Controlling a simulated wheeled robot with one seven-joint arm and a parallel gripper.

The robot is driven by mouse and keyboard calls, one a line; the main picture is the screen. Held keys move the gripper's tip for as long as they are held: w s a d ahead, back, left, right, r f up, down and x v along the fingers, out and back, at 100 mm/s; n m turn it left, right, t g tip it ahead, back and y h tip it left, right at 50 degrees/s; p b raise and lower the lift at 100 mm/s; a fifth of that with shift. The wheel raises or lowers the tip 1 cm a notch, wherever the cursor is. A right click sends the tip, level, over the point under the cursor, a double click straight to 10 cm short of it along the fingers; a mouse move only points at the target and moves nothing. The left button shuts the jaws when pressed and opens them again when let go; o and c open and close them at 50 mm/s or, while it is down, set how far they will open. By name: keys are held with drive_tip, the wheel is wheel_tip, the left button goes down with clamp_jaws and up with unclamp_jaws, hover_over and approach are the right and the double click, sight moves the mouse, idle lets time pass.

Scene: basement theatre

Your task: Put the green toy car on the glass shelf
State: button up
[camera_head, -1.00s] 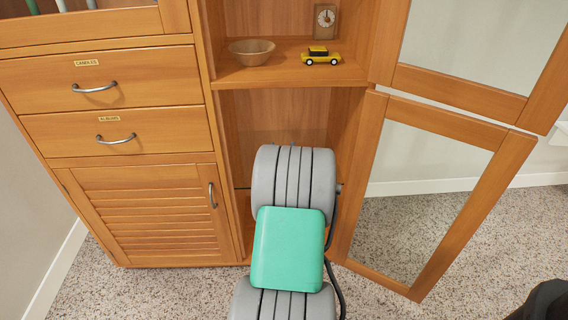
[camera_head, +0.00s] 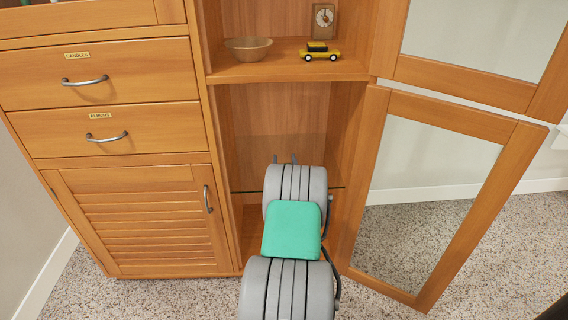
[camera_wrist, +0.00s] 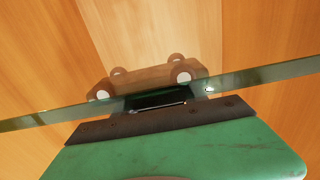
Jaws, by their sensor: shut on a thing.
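The glass shelf (camera_head: 338,187) is a thin clear pane in the lower middle bay of the cabinet. Its greenish edge (camera_wrist: 265,76) crosses the wrist view. In the wrist view my gripper (camera_wrist: 156,99) is shut at the glass edge. A toy car shape (camera_wrist: 150,76) with pale wheel hubs shows just beyond the fingers, tinted brown, so its green is not clear. I cannot tell whether it is seen through the glass or mirrored in it. My arm hides the car in the head view.
A yellow toy car (camera_head: 319,52), a wooden bowl (camera_head: 248,49) and a small clock (camera_head: 323,19) stand on the wooden shelf above. The open glass door (camera_head: 430,195) stands right of the bay. Drawers (camera_head: 100,75) and a louvred door (camera_head: 135,218) are left.

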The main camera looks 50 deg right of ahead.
drive_tip(key=o, duration=1.5)
drive_tip(key=shift+f, duration=0.15)
drive_tip(key=shift+r+p, duration=0.35)
drive_tip(key=shift+p+v, duration=0.3)
drive_tip(key=shift+v, duration=5.75)
drive_tip(key=shift+f, duration=0.2)
